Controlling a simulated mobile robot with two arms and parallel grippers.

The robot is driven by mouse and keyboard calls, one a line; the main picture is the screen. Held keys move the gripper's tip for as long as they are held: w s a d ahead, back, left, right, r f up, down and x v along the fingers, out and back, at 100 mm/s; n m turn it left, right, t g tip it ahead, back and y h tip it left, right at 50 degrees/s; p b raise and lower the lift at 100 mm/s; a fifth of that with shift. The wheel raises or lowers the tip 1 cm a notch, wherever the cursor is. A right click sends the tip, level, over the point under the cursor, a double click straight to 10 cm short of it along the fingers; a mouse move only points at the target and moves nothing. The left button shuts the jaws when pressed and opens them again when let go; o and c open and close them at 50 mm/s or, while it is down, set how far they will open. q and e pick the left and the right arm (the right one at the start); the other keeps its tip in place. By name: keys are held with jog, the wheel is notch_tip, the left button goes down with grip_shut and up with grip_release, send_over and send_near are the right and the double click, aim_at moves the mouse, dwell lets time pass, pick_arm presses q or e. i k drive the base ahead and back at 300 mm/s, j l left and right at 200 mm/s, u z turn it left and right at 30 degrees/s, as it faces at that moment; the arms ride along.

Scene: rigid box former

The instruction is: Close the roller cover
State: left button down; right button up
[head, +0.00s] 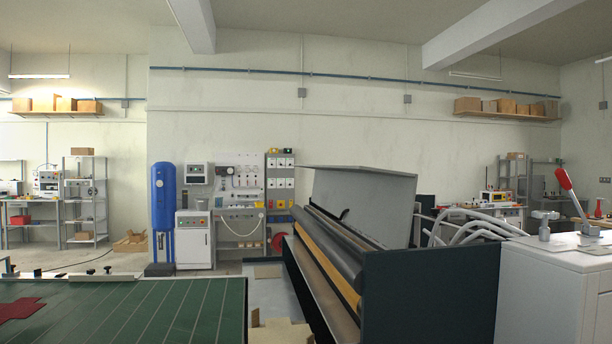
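The roller cover (372,205) is a grey sheet-metal lid, standing raised and open above the roller machine in the middle of the head view. Its top edge has a narrow bent flange. Below it lie a long dark grey roller (345,246) and a yellow-brown roller (328,258), both exposed. The machine's dark end panel (430,297) faces me and hides part of the rollers' near end. Neither of my grippers is in view.
A green lined table (150,312) with a red piece (18,308) fills the lower left. A white cabinet (555,275) with a red-handled lever (566,180) stands at the right. Bent grey tubes (470,222) rise behind the end panel. Pale floor shows between table and machine.

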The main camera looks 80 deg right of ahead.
aim_at(380, 201)
jog(key=z, duration=2.5)
jog(key=j, duration=0.1)
